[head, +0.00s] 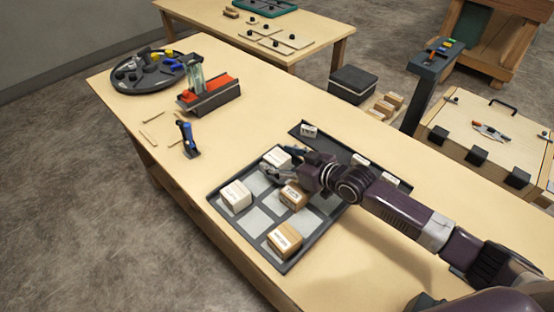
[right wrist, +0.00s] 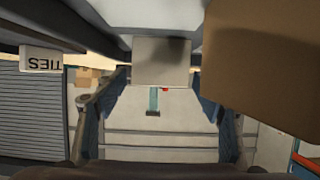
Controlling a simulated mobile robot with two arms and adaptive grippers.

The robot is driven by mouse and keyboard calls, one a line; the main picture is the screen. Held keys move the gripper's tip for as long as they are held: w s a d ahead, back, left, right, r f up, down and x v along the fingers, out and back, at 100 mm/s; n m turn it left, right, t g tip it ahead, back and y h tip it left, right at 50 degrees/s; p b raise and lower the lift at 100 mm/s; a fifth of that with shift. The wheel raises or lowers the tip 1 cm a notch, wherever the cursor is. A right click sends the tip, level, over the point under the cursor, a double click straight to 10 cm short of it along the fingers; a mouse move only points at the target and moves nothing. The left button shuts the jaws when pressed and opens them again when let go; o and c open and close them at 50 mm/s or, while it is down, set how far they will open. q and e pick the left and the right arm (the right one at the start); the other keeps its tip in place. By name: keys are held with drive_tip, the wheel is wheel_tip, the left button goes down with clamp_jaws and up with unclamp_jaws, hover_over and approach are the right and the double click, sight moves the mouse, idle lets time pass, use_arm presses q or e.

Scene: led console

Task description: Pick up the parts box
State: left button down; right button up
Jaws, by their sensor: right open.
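Several small labelled boxes sit in and around a dark divided tray (head: 256,242) on the table; I cannot read which is the parts box. My right gripper (head: 283,162) is open, its fingers around or just beside a white box (head: 275,156) at the tray's far side. In the right wrist view, a pale box (right wrist: 162,62) shows between the spread fingers (right wrist: 165,112); I cannot tell whether they touch it. A brown box (head: 293,196) stands close to the gripper. Another white box (head: 235,197) and a brown box (head: 285,240) stand nearer. My left gripper is not in view.
A second dark tray section (head: 333,146) behind holds small white boxes, one at its far left corner (head: 309,131). A blue-black tool (head: 187,138), a red-topped holder (head: 209,97) and a round tray (head: 147,72) stand farther left. The left table front is mostly clear.

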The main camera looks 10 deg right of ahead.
drive_tip(key=shift+x, duration=0.95)
drive_tip(key=shift+w, duration=0.15)
drive_tip(key=c, duration=1.2)
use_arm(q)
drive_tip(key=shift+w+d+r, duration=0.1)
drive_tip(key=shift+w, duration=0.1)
use_arm(e)
drive_tip(key=shift+c, duration=0.5)
drive_tip(key=shift+r, duration=0.1)
